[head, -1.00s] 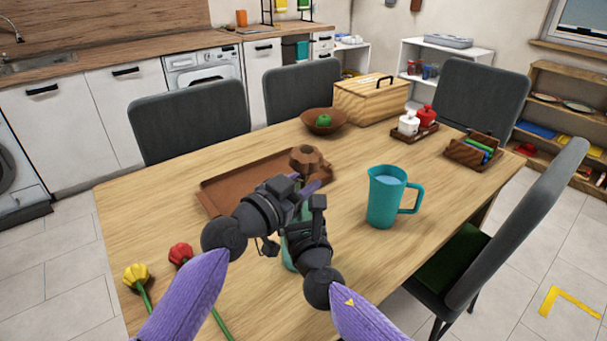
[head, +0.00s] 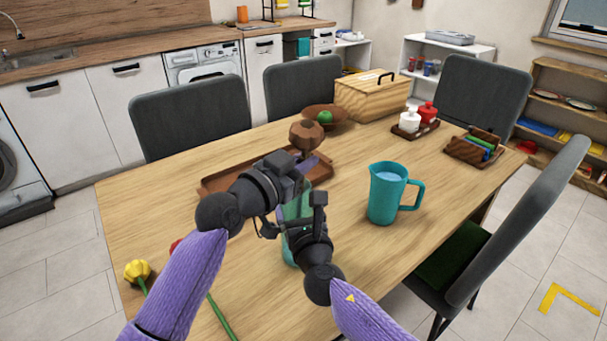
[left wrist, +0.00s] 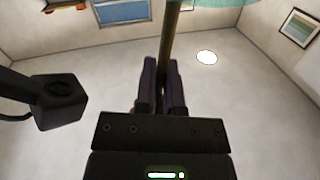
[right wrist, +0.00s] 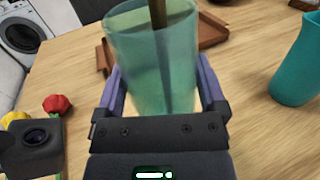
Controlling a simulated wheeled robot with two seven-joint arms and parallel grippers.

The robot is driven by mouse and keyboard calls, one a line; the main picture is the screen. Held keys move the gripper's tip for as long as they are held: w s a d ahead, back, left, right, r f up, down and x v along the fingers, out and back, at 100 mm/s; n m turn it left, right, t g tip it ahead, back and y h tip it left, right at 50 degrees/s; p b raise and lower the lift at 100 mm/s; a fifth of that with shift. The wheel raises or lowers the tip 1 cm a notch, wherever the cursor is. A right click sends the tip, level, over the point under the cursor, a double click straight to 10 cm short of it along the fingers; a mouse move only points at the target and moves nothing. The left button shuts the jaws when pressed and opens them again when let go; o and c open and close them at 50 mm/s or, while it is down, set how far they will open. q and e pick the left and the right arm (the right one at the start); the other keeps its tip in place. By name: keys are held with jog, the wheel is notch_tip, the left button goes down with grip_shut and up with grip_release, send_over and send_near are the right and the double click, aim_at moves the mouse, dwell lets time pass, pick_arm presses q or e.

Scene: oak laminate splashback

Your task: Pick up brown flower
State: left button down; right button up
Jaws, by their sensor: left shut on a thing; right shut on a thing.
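The brown flower has a faceted brown head (head: 305,134) standing above my left gripper (head: 310,164) in the head view. My left gripper is shut on its stem, which runs between the fingers in the left wrist view (left wrist: 169,45). My right gripper (right wrist: 160,88) is shut around a translucent green vase (right wrist: 150,60), partly hidden by my arms in the head view (head: 290,250). In the right wrist view the stem shows above the rim and through the vase wall. I cannot tell for certain whether its lower end is inside or behind the vase.
A brown tray (head: 212,186) lies behind my left gripper. A teal jug (head: 386,195) stands to the right. A yellow flower (head: 137,270) and a red flower, mostly hidden by my left arm, lie at the front left. The table's front right is clear.

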pick_arm(q)
notch_tip(320, 180, up, 24)
jog(key=shift+r, duration=0.2)
dwell(0.5)
pick_arm(e)
jog(key=o, duration=1.1)
jog(key=shift+o, duration=0.2)
